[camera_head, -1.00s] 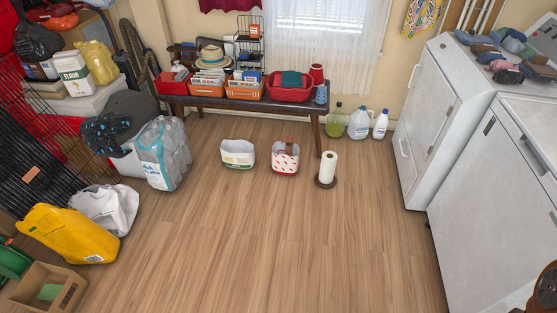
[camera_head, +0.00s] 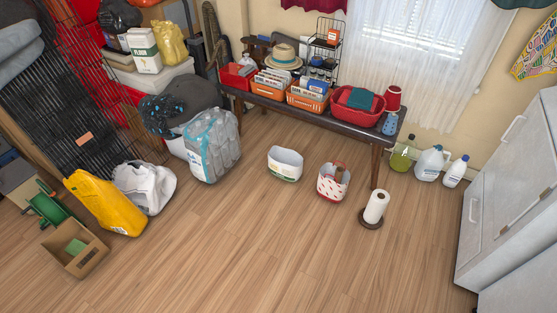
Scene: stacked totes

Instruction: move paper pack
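The paper pack looks to be the large clear plastic-wrapped bundle of pale rolls with blue-green edging (camera_head: 213,147). It stands on the wooden floor left of centre, in front of a dark grey bag. A single white paper roll on a dark holder (camera_head: 375,207) stands on the floor to the right, near the bench leg. My gripper is not in view.
A bench (camera_head: 283,108) with bins stands along the back wall. Two small bins, one white (camera_head: 285,165) and one red-patterned (camera_head: 333,182), sit on the floor before it. A yellow jug (camera_head: 104,204), a white bag (camera_head: 146,188) and a cardboard box (camera_head: 75,250) lie left. The floor in front is clear.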

